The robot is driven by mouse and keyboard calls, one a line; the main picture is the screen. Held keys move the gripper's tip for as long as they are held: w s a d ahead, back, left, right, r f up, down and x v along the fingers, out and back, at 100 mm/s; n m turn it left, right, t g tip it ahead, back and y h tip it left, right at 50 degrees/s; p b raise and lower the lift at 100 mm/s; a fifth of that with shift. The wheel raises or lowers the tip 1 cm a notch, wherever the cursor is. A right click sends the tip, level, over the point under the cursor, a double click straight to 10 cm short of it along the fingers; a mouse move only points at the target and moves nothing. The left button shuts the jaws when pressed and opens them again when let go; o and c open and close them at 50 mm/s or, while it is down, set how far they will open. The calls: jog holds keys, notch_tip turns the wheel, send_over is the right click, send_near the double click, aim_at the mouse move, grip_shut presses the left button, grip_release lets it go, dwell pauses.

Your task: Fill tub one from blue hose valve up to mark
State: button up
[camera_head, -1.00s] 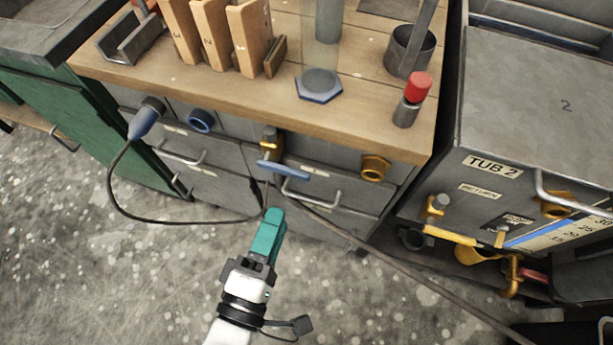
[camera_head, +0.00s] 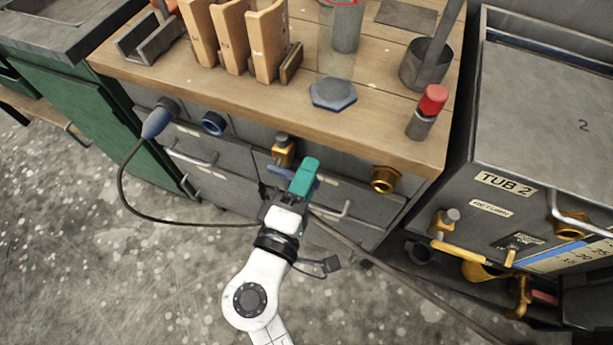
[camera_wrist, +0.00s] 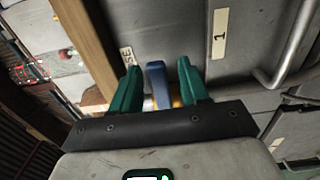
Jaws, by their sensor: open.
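The blue valve handle (camera_wrist: 157,84) sits below a brass valve body (camera_head: 284,151) on the grey drawer front. My gripper (camera_head: 305,176) is at the handle and covers most of it in the head view. In the wrist view my gripper (camera_wrist: 160,72) is open, with the handle seen between its two teal fingers. Gaps show on both sides of the handle there. A label partly reading "SE" (camera_wrist: 126,57) is beside the left finger. Tub 2 (camera_head: 505,187) stands at the right with a blue-and-white level scale (camera_head: 562,257). No tub labelled 1 shows.
A dark hose (camera_head: 125,200) with a blue end (camera_head: 156,122) loops low in front of the drawers. Drawer handles (camera_head: 330,213) stick out near my gripper. The wooden bench top (camera_head: 225,95) overhangs above. Yellow-handled valve parts (camera_head: 459,251) project from tub 2.

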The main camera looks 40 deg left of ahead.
grip_shut()
dwell(0.4)
jog(key=shift+r+n+p, duration=0.4)
jog(key=shift+p, duration=0.3)
jog(key=shift+r+n+p, duration=0.7)
jog(key=shift+n+p, duration=0.3)
jog(key=shift+p, duration=0.25)
jog(key=shift+a+r+n+p, duration=0.2)
jog(key=shift+r+n+p, duration=0.1)
jog(key=shift+n+p, duration=0.55)
jog(key=shift+s+a+n, duration=0.15)
jog(key=shift+n, duration=0.5)
